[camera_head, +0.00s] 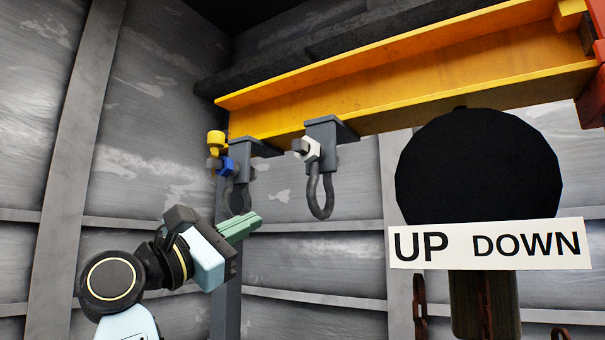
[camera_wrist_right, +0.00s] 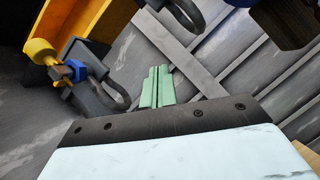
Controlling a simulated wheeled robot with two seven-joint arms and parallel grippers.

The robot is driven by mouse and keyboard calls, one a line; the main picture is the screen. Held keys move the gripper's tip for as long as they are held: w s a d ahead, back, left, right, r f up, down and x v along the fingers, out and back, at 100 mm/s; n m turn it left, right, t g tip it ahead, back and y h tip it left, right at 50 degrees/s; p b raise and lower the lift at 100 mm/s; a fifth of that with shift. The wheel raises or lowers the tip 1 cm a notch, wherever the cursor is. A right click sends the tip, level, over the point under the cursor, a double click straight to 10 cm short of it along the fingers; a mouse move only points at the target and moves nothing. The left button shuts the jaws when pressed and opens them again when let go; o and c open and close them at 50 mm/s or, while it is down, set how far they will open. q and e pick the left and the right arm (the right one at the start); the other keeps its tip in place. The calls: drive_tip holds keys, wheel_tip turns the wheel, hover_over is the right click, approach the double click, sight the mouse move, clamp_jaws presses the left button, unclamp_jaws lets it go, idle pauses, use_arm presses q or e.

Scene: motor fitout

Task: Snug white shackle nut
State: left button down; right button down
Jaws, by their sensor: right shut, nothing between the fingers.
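The white shackle nut (camera_head: 311,149) sits on the bolt of the right-hand grey shackle (camera_head: 320,195), which hangs from a bracket under the yellow beam. My left gripper is not in view.
A second shackle (camera_head: 238,197) hangs to the left, with a blue nut (camera_head: 227,166) and a yellow piece (camera_head: 216,140) beside it. The yellow beam (camera_head: 390,85) runs overhead. An UP DOWN sign (camera_head: 490,245) and a black disc (camera_head: 478,165) stand at right.

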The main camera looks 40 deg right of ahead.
sight(314, 153)
drive_tip(key=s+r+m+t+y+p, duration=0.35)
drive_tip(key=s+r+m+y, duration=0.35)
drive_tip(key=s+r, duration=0.65)
drive_tip(key=x, duration=0.6)
drive_tip(key=shift+m+h, duration=0.4)
drive_tip(key=shift+w+a+f, duration=0.1)
drive_tip(key=shift+w+f, duration=0.1)
drive_tip(key=shift+w, duration=0.25)
drive_tip(key=shift+f, duration=0.3)
drive_tip(key=shift+f+b, duration=0.55)
drive_tip(key=shift+f, duration=0.4)
drive_tip(key=shift+s+f, duration=0.15)
